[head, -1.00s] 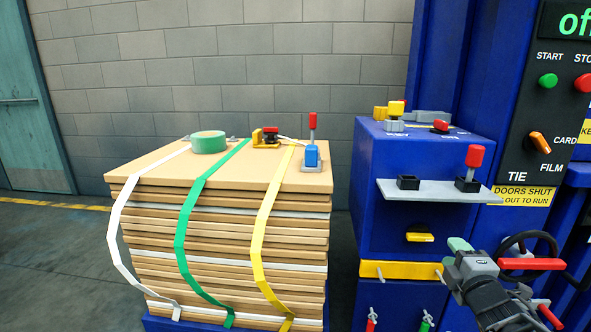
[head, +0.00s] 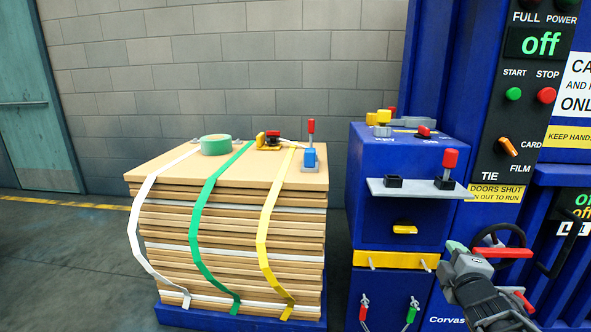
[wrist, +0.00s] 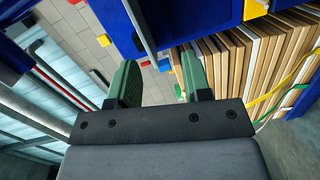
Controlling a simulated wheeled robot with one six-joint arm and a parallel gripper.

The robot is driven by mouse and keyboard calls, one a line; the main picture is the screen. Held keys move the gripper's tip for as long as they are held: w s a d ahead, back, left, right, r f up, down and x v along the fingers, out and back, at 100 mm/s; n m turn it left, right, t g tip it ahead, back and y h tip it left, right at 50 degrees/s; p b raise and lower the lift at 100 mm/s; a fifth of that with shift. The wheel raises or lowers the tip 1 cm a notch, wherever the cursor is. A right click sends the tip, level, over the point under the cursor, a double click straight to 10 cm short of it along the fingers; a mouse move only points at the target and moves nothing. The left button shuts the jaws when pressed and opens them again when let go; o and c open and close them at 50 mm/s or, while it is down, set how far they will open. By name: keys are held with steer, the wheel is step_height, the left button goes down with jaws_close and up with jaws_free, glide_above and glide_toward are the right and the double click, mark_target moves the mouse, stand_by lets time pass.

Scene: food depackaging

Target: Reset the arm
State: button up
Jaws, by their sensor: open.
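My gripper (wrist: 154,86) shows in the wrist view with its two green fingers apart and nothing between them. In the head view my gripper (head: 453,247) is at the lower right, in front of the blue machine (head: 400,200). Only one green fingertip shows clearly there. The arm is bent, with the forearm running down out of the picture.
A stack of cardboard sheets (head: 230,225) with white, green and yellow straps stands left of the machine. A green tape roll (head: 215,144) lies on top. A grey shelf (head: 415,189) juts from the machine above my gripper. Open floor lies at the left.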

steer(key=s+a+r+m+g+p, duration=0.1)
steer(key=a+r+m+g+p, duration=0.3)
steer(key=p, duration=0.3)
steer(key=s+a+r+m+g+p, duration=0.1)
steer(key=s+a+r+m+p, duration=0.1)
steer(key=r+m+p, duration=0.4)
steer(key=s+a+r+m+g+y+p, duration=0.3)
steer(key=s+a+r+g+p, duration=0.4)
steer(key=s+a+p, duration=0.3)
steer(key=a+m+p, duration=0.1)
steer(key=a+p, duration=0.1)
steer(key=p, duration=0.2)
steer(key=shift+s+r+g+p, duration=0.3)
steer(key=shift+s+r+g, duration=0.05)
steer(key=shift+s+g, duration=0.05)
steer(key=shift+d, duration=0.15)
